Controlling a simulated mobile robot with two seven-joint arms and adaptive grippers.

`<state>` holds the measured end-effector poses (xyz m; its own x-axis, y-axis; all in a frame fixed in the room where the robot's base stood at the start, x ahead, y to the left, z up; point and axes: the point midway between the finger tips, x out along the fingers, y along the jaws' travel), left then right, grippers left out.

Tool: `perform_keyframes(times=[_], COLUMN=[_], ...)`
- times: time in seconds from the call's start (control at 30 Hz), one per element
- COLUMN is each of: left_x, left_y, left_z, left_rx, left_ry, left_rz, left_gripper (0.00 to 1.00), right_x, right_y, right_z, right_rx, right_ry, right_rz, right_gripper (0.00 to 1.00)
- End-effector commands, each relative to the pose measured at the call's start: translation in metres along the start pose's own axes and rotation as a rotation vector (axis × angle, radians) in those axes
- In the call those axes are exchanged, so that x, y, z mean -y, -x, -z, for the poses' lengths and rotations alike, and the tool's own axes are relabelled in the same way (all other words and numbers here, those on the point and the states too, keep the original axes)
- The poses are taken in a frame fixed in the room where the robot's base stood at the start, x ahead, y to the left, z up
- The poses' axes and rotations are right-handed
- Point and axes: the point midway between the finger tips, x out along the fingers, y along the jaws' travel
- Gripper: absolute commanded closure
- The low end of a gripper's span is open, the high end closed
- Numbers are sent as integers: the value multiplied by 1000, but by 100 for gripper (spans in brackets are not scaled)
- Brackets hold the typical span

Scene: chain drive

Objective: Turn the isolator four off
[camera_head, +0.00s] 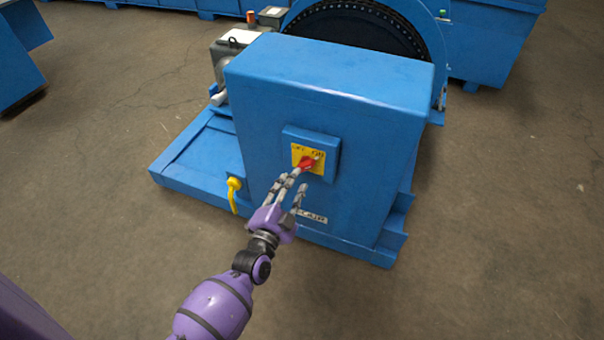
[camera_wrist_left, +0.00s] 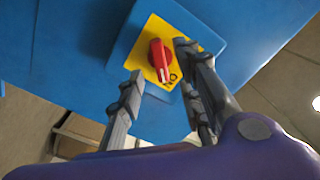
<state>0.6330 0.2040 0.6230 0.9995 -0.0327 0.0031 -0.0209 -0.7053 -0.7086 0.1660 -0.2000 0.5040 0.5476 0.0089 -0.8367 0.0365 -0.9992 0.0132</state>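The isolator is a red rotary knob (camera_head: 307,162) on a yellow plate (camera_head: 318,154) with printed lettering. The plate sits on a blue square box on the front of a large blue cabinet (camera_head: 258,110). In the left wrist view the red knob (camera_wrist_left: 160,58) stands ahead of the fingers, its white mark near the letters "ON" on the yellow plate (camera_wrist_left: 150,30). My left gripper (camera_head: 299,180) is open just in front of the knob. In the left wrist view its fingers (camera_wrist_left: 158,62) are spread to either side; contact cannot be told. My right gripper is not in view.
A yellow connector with a cable (camera_head: 234,188) sticks out at the cabinet's lower left. A blue base (camera_head: 190,165) juts out around the cabinet. A big chain wheel (camera_head: 360,25) stands behind. The concrete floor (camera_head: 90,190) is clear on both sides.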

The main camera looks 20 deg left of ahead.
Motion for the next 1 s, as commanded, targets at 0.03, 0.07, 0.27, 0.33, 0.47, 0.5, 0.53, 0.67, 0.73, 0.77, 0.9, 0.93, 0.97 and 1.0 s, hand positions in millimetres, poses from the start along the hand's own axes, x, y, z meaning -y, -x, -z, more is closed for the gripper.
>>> perform_keyframes(times=[0.03,0.07,0.27,0.33,0.47,0.5,0.53,0.67,0.73,0.77,0.9,0.93,0.97,1.0], left_x=[1,1,0,0,0,0,0,0,0,0,0,0,0,0], left_y=[-10,-15,-45,-52,-60,-61,-61,-61,-61,-61,-61,-61,-61,-61], left_z=[1,1,0,0,0,0,0,0,1,0,0,0,0,1], left_rx=[-2,-2,0,-1,0,0,0,1,0,0,0,0,0,0], left_ry=[-1,-1,1,1,1,1,1,1,1,1,2,1,2,2], left_rz=[0,0,-1,-1,-2,-2,-2,-2,-2,-2,-3,-3,-3,-3], left_gripper=[67,67,67,67,67,67,67,67,67,71,90,93,97,100], right_x=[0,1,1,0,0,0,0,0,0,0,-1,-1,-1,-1], right_y=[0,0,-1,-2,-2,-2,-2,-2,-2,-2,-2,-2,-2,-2], right_z=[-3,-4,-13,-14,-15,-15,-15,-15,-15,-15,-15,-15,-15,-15], right_rx=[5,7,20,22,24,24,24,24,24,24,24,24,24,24], right_ry=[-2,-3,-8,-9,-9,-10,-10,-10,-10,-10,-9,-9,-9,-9], right_rz=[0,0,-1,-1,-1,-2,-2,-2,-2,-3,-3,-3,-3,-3], right_gripper=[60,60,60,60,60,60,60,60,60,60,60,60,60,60])
